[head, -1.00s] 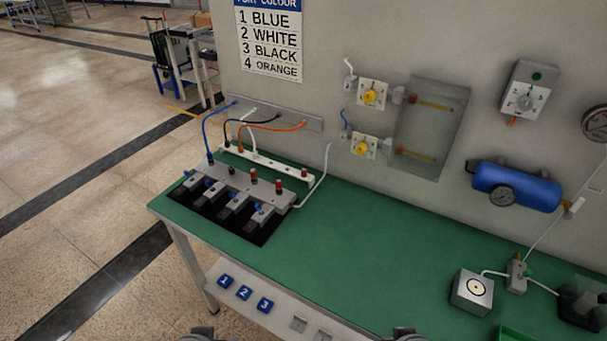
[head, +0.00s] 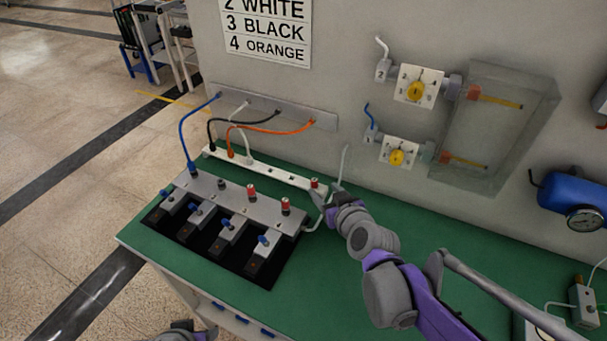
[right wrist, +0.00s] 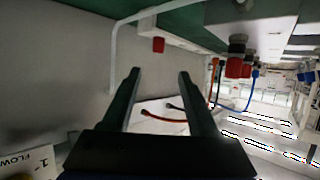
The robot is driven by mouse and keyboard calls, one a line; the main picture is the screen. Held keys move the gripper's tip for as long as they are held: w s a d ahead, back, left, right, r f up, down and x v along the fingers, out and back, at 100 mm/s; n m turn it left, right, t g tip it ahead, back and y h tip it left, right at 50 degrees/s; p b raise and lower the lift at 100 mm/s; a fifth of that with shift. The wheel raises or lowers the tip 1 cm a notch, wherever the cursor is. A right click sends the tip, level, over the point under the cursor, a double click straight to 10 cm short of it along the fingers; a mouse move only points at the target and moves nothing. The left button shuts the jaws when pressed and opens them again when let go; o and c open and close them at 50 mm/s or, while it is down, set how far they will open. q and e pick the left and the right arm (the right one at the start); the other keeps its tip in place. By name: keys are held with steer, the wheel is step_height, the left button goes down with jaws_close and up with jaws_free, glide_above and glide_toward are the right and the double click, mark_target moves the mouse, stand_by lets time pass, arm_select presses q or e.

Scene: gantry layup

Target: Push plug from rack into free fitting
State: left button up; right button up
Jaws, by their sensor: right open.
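The rack (head: 265,169) is a white strip at the back of the bench, with a red plug (head: 315,183) at its right end. The plug also shows in the right wrist view (right wrist: 158,45), just beyond my fingertips. The grey manifold (head: 235,202) stands in front. A blue hose sits in its leftmost fitting, two red plugs (head: 251,191) (head: 286,205) cap the right ones, and a dark fitting (head: 222,185) between looks bare. My right gripper (head: 316,197) is open and empty beside the rack plug. Only a piece of my left arm shows at the bottom edge.
Blue, black, white and orange hoses (head: 276,128) loop from a wall strip to the manifold and rack. A white tube (head: 344,163) stands behind my right gripper. Yellow-knobbed valves (head: 397,152) and a clear box (head: 500,120) are on the wall. Green bench (head: 350,279) is free right of the manifold.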

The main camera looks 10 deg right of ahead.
mark_target(316, 182)
steer(key=x, duration=0.4)
steer(key=shift+w+f+b, duration=0.2)
steer(key=shift+b, duration=0.1)
steer(key=shift+d+f+x, duration=0.1)
steer(key=shift+f+x, duration=0.05)
steer(key=shift+x, duration=1.2)
steer(key=shift+d+f+x, duration=0.15)
steer(key=shift+f+x, duration=0.05)
steer(key=shift+x, duration=1.15)
steer(key=shift+s, duration=0.15)
jaws_close()
